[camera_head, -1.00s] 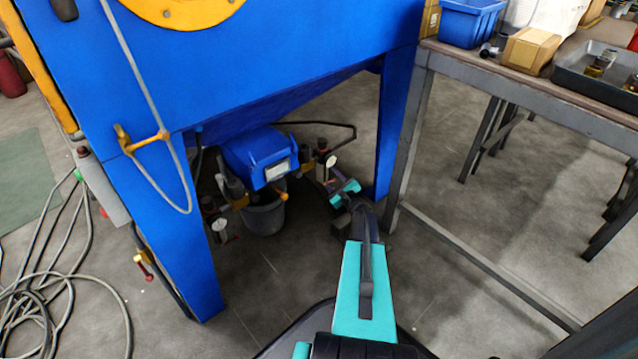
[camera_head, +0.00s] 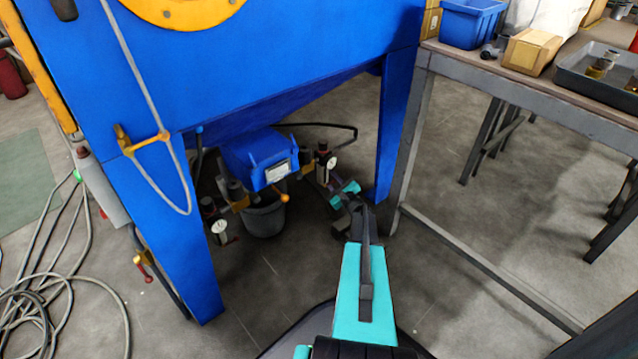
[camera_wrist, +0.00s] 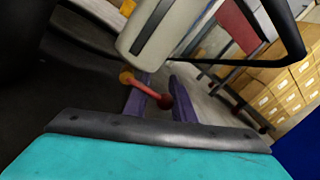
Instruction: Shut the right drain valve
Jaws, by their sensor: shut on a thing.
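The right drain valve's red lever (camera_wrist: 148,86) runs from a yellow-orange valve body (camera_wrist: 127,78) to a dark red rounded end in the wrist view. My gripper (camera_wrist: 160,92) has its two purple fingers on either side of that end and is shut on the lever. A pale cylinder (camera_wrist: 160,30) hangs just beyond the fingers. In the head view my gripper (camera_head: 324,181) is low under the blue cabinet, below the right-hand round gauge (camera_head: 331,161). The lever is too small and covered to make out there.
A blue box-like unit (camera_head: 258,158) hangs over a dark bucket (camera_head: 264,218). Another gauge (camera_head: 219,227) is to its left. The blue cabinet leg (camera_head: 393,125) and workbench frame (camera_head: 412,140) stand close right of my arm. Coiled hoses (camera_head: 45,300) lie on the left floor.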

